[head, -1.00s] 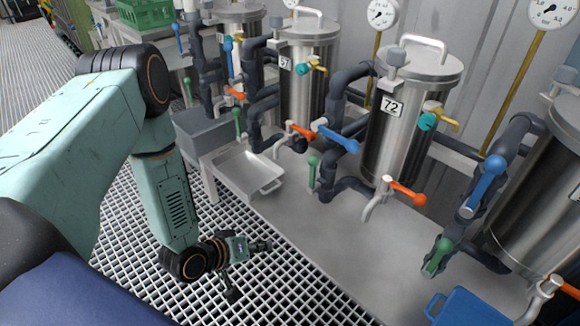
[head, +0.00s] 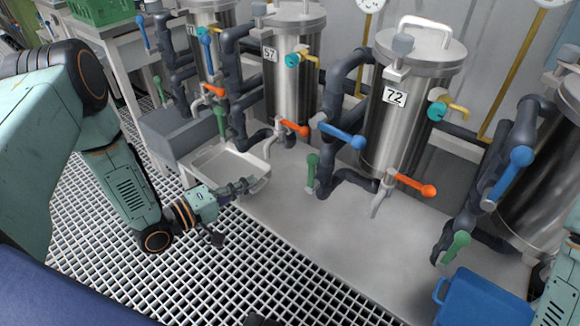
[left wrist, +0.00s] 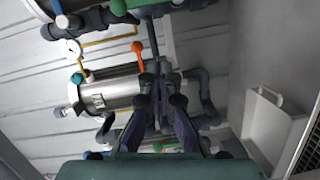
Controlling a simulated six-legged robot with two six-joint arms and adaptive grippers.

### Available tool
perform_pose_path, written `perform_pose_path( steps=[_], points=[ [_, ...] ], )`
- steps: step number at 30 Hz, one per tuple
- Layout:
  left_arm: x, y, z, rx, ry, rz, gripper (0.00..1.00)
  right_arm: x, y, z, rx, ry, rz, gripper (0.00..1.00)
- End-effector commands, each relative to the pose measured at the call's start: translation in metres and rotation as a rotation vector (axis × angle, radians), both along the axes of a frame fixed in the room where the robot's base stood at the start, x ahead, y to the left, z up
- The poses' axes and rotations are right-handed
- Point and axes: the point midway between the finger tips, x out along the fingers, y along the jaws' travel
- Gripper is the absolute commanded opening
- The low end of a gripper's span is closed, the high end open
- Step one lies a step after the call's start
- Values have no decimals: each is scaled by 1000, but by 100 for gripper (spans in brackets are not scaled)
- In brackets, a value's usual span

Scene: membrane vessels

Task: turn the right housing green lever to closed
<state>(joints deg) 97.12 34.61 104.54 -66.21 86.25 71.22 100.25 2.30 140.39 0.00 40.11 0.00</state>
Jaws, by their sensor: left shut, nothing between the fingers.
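The right housing (head: 535,215) is a steel vessel at the right edge of the head view, partly cut off. Its green lever (head: 455,247) sits low on the dark pipe at its left, with its knob end up and to the right. Its blue lever (head: 507,172) is higher on the same pipework. My left gripper (head: 250,186) is shut and empty at the bench's front edge, by the white tray, far left of that lever. In the left wrist view its fingers (left wrist: 160,105) converge before a vessel. My right gripper is out of view.
Vessel 72 (head: 398,125) stands mid-bench with its own green lever (head: 312,168), blue lever (head: 342,136) and orange lever (head: 414,187). A white tray (head: 205,165) lies left on the bench. A blue container (head: 490,298) stands at lower right. Open bench (head: 335,235) lies in front.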

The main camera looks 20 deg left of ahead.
Motion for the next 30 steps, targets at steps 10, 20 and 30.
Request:
perform_pose_path(
  steps=[10,20,30],
  points=[
    [-1,-11,13,-168,37,-19,0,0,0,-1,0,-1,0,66],
    [39,-38,11,-167,35,-24,0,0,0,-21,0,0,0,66],
    [78,-75,11,-169,40,-22,0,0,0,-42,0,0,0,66]
  ],
)
